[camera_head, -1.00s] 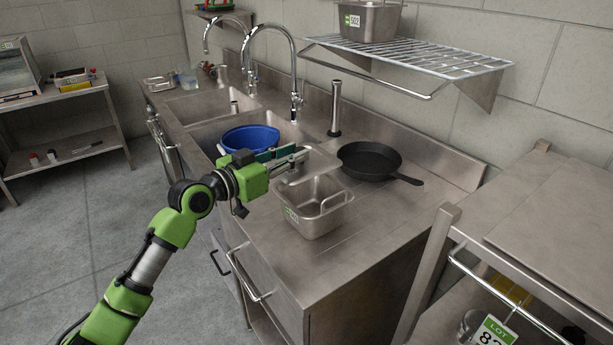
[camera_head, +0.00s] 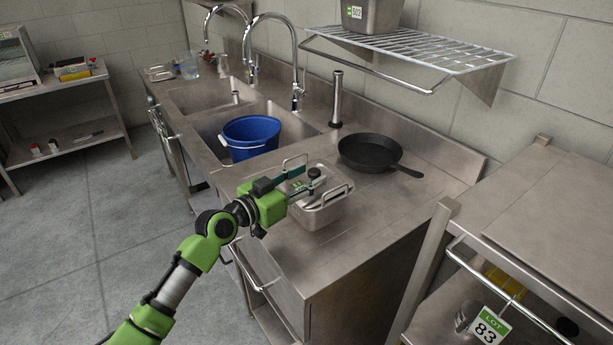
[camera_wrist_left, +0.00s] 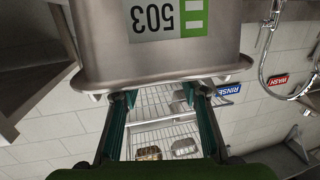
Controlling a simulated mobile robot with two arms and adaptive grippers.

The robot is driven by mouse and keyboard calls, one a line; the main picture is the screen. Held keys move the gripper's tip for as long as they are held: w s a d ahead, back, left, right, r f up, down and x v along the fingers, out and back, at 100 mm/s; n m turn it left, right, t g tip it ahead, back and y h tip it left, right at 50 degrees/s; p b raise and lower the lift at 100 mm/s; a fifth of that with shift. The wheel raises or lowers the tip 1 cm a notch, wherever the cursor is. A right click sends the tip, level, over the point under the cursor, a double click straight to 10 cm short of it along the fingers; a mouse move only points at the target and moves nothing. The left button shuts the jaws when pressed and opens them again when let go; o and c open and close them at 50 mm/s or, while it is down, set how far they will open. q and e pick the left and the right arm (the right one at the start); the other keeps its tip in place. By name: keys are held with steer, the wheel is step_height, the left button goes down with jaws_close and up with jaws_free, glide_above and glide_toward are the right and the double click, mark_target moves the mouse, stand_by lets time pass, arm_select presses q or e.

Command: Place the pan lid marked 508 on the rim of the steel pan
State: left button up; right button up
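The steel pan (camera_head: 322,215) stands upright on the counter, with a wire handle at each end. In the left wrist view, which is upside down, its side wall (camera_wrist_left: 110,40) fills the top, with a tag reading 503. My left gripper (camera_head: 303,177) is over the pan's near left part. Its fingers (camera_wrist_left: 162,100) show apart in the wrist view, their tips close to the rim. I cannot clearly make out the lid marked 508 or what the fingers hold.
A black frying pan (camera_head: 371,153) lies on the counter right of the steel pan. A blue bucket (camera_head: 250,137) stands in the near sink. A wire shelf (camera_head: 410,48) with another steel pan (camera_head: 372,14) hangs above. A steel rack (camera_head: 560,220) stands at the right.

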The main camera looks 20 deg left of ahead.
arm_select(q)
steer(key=b+v, duration=0.2)
steer(key=v, duration=1)
steer(key=shift+r+b, duration=0.15)
steer(key=shift+b, duration=0.25)
